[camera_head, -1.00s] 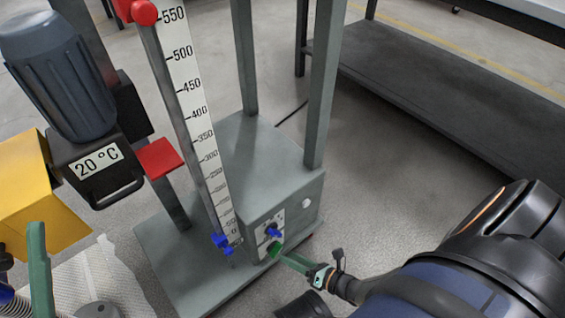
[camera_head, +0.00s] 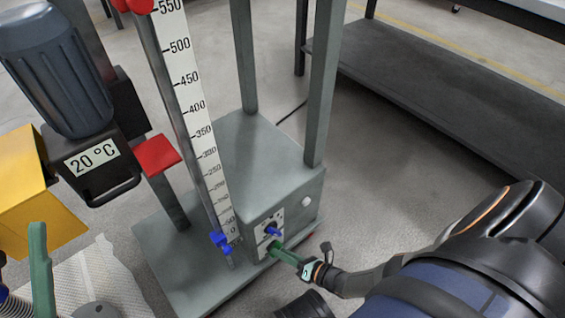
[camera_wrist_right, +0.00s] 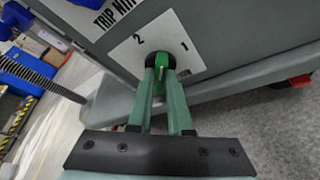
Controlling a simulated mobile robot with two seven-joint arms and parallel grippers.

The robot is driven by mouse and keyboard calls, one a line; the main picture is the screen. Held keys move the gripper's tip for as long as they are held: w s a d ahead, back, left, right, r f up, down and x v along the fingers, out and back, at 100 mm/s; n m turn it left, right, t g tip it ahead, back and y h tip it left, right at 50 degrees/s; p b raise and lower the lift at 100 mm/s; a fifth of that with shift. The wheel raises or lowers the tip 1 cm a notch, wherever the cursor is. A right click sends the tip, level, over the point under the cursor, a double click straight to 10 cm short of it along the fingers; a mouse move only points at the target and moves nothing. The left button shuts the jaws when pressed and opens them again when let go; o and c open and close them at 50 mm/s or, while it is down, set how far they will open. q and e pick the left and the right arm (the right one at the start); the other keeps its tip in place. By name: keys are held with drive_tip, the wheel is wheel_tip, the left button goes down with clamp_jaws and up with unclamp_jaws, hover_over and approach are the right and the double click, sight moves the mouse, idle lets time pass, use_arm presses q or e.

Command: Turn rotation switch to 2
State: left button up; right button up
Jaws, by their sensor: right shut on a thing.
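The green rotation switch (camera_wrist_right: 161,64) is on a white plate (camera_wrist_right: 136,62) marked 2 on the left and 1 on the right in the right wrist view. Its ridge stands about upright in that picture, between the two marks; I cannot tell which position it holds. My right gripper (camera_wrist_right: 161,80) is shut on the switch, one green finger on each side. In the head view my right gripper (camera_head: 274,250) reaches the lower front of the grey box, covering most of the switch. A green finger, apparently of my left gripper (camera_head: 40,270), shows at the lower left; its opening is unclear.
A blue switch (camera_head: 273,231) sits just above the right fingers. The grey box (camera_head: 290,205) stands on a grey base plate (camera_head: 185,285). A measuring scale (camera_head: 200,125) with a blue clamp (camera_head: 220,240) rises at left.

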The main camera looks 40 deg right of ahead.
drive_tip(key=shift+r, duration=0.1)
clamp_jaws()
drive_tip(key=shift+a+n+h+p, duration=0.2)
drive_tip(key=shift+n+h+p, duration=0.15)
drive_tip(key=shift+n+h, duration=1.3)
drive_tip(key=shift+n+y, duration=0.35)
drive_tip(key=o, duration=0.7)
unclamp_jaws()
drive_tip(key=shift+s+r, duration=0.1)
